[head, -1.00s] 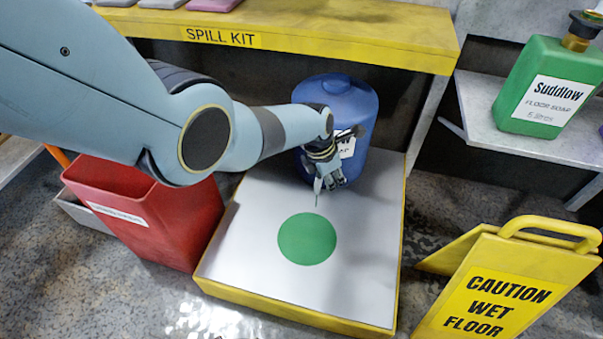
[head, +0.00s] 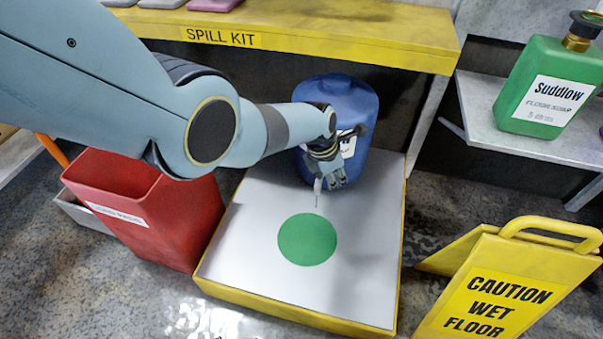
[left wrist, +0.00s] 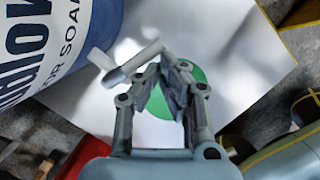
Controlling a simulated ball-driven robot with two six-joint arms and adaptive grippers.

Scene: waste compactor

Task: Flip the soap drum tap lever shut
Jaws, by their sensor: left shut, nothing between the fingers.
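The blue soap drum (head: 350,102) stands at the back of the white platform. It also fills the upper left of the left wrist view (left wrist: 85,40), with its white label partly showing. Its tap shows there as a pale grey piece, with a light bar (left wrist: 135,64) sticking out past the drum. I cannot tell for sure which part is the lever or how far it is turned. My left gripper (head: 330,185) is in front of the drum and hides most of the tap in the head view. Its fingertips (left wrist: 166,66) are together, empty, close beside the bar; contact is unclear. My right gripper is out of view.
The white platform (head: 350,275) has a yellow edge and a green disc (head: 307,239). A red bin (head: 150,215) stands left, a yellow caution sign (head: 500,295) right. The yellow spill kit shelf (head: 330,40) is above the drum. A green soap bottle (head: 545,85) stands on a side shelf.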

